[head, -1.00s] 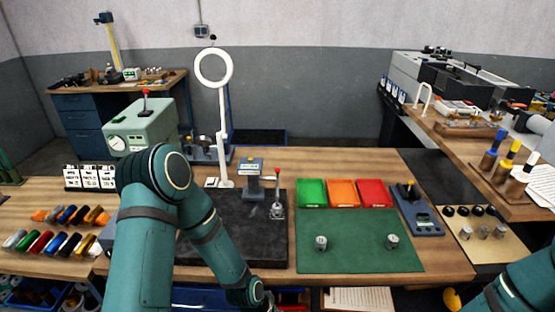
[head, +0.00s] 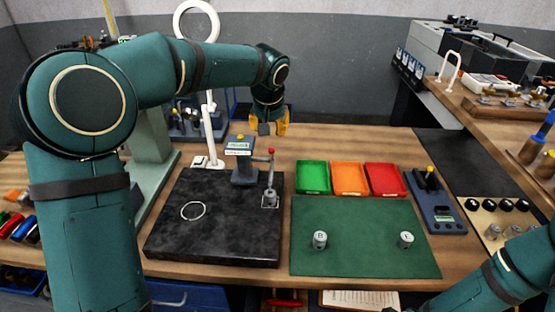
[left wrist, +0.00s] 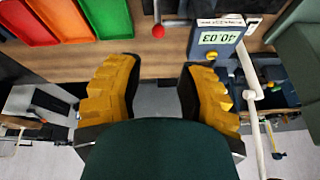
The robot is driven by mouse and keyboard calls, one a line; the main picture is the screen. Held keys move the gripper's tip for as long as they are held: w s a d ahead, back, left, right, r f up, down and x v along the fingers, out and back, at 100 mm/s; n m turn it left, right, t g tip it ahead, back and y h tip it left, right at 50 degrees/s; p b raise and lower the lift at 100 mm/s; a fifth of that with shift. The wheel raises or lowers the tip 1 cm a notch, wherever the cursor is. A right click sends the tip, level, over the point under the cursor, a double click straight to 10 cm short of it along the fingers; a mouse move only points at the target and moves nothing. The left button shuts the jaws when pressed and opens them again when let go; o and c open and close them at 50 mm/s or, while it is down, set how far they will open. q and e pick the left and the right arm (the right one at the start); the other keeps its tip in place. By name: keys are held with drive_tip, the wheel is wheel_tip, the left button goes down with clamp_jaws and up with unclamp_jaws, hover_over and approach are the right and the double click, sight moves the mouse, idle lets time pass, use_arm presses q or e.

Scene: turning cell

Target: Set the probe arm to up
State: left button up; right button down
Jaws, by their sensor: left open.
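An upright metal lever with a red knob (head: 271,152) stands on a small base at the right of the black plate (head: 215,235). Beside it is a blue-grey gauge post with a display (head: 240,147). I take the lever for the probe arm, but no label shows this. In the left wrist view the red knob (left wrist: 168,32) and the display (left wrist: 215,38), reading 40.03 upside down, are at the top. My left gripper (head: 269,126) is open and empty, higher in the head view than the lever; its yellow fingers (left wrist: 160,88) are spread wide. My right gripper is out of view.
Green (head: 314,178), orange (head: 348,179) and red (head: 385,180) trays sit right of the lever. A green mat (head: 365,235) bears two metal cylinders. A white ring lamp (head: 207,125) stands left of the gauge post. The black plate's front is mostly clear.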

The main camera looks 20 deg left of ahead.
sight(272, 157)
use_arm(q)
drive_tip(key=x, duration=0.7)
drive_tip(key=b+x, duration=0.1)
drive_tip(key=x, duration=0.7)
drive_tip(key=shift+w+d+f, duration=0.15)
drive_tip(key=shift+f, duration=0.15)
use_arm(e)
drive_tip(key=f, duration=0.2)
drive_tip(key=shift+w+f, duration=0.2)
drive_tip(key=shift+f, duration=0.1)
